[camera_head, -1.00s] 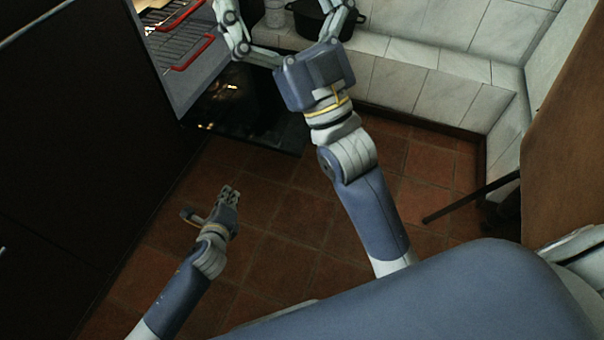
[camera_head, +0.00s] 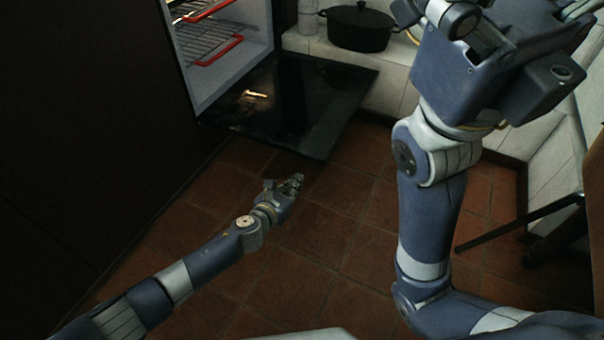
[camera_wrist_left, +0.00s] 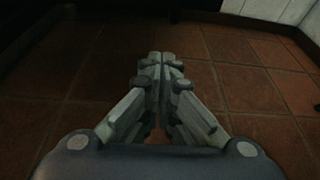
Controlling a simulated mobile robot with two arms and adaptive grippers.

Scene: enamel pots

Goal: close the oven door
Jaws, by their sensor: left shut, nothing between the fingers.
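The oven (camera_head: 226,72) stands open at the upper left of the head view, with its lit inside showing. Its dark glass door (camera_head: 315,92) is folded down and lies about level above the floor. My left gripper (camera_head: 296,182) is shut and empty, low over the floor tiles, in front of the door's near edge and apart from it. The left wrist view shows its fingers (camera_wrist_left: 160,62) pressed together over the tiles. My right gripper is largely cut off at the top right of the head view, and its fingertips are not clear.
Wire racks with red front bars (camera_head: 221,49) sit inside the oven. A black lidded pot (camera_head: 357,28) stands on the tiled ledge behind the door, beside a glass jar (camera_head: 308,18). A dark cabinet fills the left. Brown floor tiles (camera_head: 350,240) are open in front.

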